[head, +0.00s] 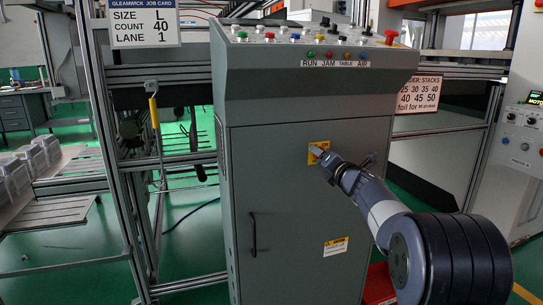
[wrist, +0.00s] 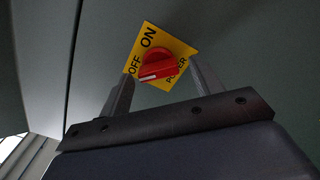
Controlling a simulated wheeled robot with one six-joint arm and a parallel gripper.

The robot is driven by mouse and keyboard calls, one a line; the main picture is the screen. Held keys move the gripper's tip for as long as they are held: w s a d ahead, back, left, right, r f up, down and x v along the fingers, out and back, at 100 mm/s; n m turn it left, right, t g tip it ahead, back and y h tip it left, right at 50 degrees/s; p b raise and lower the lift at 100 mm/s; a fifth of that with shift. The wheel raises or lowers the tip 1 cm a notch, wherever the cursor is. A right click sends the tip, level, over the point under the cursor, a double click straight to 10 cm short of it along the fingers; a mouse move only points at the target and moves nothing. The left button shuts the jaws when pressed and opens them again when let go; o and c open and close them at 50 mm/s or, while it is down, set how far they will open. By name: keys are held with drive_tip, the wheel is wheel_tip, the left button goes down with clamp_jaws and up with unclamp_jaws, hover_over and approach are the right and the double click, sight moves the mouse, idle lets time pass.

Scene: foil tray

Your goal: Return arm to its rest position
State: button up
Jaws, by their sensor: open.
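My gripper (head: 326,163) is at the front door of the grey control cabinet (head: 300,200), close to a yellow switch plate (head: 318,148). In the wrist view the open gripper (wrist: 162,72) has one finger on each side of a red rotary knob (wrist: 160,62). The yellow plate (wrist: 178,46) reads ON, OFF and POWER. The knob's white mark is at its lower left, below the OFF lettering; its exact setting is unclear. I cannot tell whether the fingers touch the knob or plate.
The cabinet's sloped top carries several buttons and lamps, with a red mushroom button (head: 391,36) at right. A metal frame with a job card (head: 144,22) stands left. A white panel (head: 520,150) stands right.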

drive_tip(key=v, duration=1)
drive_tip(key=w+a+m+p, duration=0.1)
drive_tip(key=w+m+p, duration=0.4)
drive_tip(key=m+p, duration=0.4)
drive_tip(key=w+a+r+m+p, duration=0.1)
drive_tip(key=w+m+p, duration=0.3)
drive_tip(key=m+p, duration=0.4)
drive_tip(key=a+p, duration=0.1)
drive_tip(key=p, duration=0.5)
drive_tip(key=shift+w+m, duration=0.4)
drive_tip(key=shift+s+f, duration=0.1)
drive_tip(key=shift+s, duration=0.2)
